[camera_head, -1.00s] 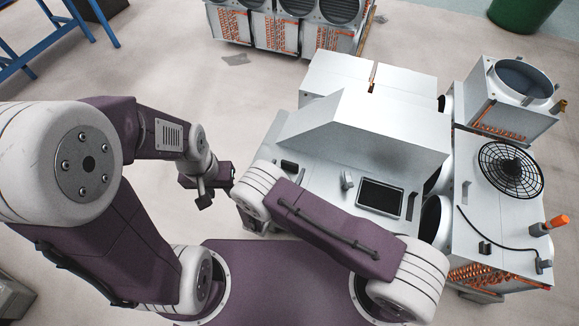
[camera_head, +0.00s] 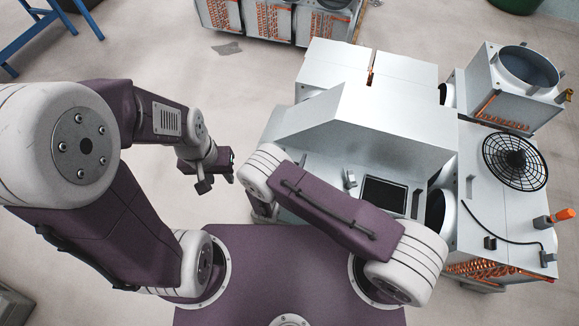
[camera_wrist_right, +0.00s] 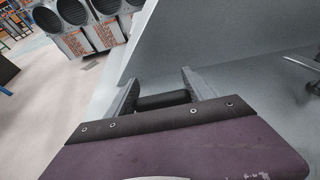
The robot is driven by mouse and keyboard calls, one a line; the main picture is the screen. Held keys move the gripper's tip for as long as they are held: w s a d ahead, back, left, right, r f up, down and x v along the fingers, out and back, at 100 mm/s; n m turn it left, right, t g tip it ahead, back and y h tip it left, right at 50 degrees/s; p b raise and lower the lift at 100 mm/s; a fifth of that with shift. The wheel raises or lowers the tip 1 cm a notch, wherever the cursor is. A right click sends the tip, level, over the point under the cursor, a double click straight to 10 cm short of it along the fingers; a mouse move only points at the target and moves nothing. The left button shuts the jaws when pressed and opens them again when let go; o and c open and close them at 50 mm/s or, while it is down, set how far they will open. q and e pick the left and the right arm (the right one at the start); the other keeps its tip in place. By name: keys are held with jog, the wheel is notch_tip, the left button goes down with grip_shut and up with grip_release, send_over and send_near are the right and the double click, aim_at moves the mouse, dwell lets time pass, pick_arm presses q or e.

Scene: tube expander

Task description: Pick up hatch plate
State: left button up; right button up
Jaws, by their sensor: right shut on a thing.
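My right gripper (camera_wrist_right: 160,97) is shut on a short black bar (camera_wrist_right: 163,101), which looks like the handle of the hatch plate. The bar lies between the two grey fingers, close to the pale sloped surface of the machine. The plate itself is hard to make out from that surface. In the head view my right forearm hides the right fingers and the bar. My left gripper (camera_head: 216,184) hangs over bare floor left of the machine. Its fingers look apart, with nothing between them.
The white machine (camera_head: 365,120) has a sloped hood and a dark rectangular panel (camera_head: 384,195) on its front. A unit with a round fan grille (camera_head: 515,161) and an orange-handled tool (camera_head: 554,217) stands at the right.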

jog(key=shift+s+f, duration=0.1)
jog(key=shift+f, duration=0.1)
jog(key=shift+c, duration=1)
notch_tip(320, 180, up, 4)
jog(key=shift+r+p, duration=0.25)
jog(key=shift+p, duration=0.7)
jog(key=s+d+r+p, duration=0.2)
jog(key=d+r, duration=0.4)
jog(key=d, duration=0.5)
jog(key=shift+s+d+r+p, duration=0.2)
jog(key=shift+s+r+p, duration=0.15)
jog(key=shift+p, duration=0.3)
jog(key=shift+f, duration=0.1)
